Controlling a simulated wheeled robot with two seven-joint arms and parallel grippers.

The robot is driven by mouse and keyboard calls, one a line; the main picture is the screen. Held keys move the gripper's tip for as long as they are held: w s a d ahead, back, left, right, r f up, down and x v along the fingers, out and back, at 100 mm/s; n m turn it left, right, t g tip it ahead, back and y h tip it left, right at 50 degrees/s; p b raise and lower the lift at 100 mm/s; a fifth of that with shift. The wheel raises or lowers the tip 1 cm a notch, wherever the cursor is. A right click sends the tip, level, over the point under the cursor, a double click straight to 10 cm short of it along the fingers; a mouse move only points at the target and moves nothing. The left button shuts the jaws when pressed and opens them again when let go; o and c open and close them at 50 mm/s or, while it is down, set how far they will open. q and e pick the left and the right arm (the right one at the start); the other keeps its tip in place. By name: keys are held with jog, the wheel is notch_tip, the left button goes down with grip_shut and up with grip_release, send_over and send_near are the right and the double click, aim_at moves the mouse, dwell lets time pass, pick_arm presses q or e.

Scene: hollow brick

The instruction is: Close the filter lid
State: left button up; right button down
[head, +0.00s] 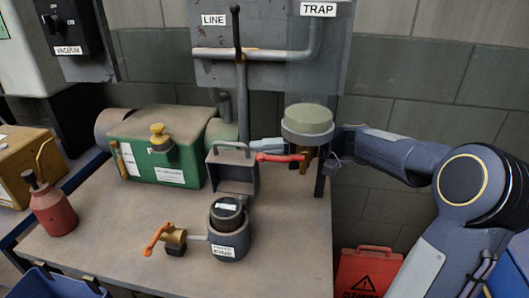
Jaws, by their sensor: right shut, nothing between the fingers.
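The grey round filter housing (230,242) stands upright on the bench, with a dark cartridge (226,207) with a white label in its open top. The grey filter lid (232,177) stands raised behind the housing, with a bar handle along its top edge. How it joins the housing is partly hidden. My right arm comes in from the right and passes behind the trap bowl. My right gripper (262,146) shows in part left of the bowl, shut and empty, just above and right of the lid. My left gripper is not in view.
The trap bowl (307,121) and a red lever (280,157) sit close to my right gripper. An orange-handled valve (174,237) juts left of the housing. A green box (155,152) and a red oil can (52,207) stand at left. The front right of the bench (290,235) is clear.

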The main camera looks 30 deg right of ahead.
jog(key=shift+s+a+r, duration=0.15)
jog(key=shift+s+a, duration=0.15)
jog(key=shift+s, duration=0.1)
dwell(0.3)
jog(key=v, duration=0.7)
jog(key=shift+s+d, duration=0.2)
jog(key=shift+d, duration=0.2)
jog(key=shift+d, duration=0.1)
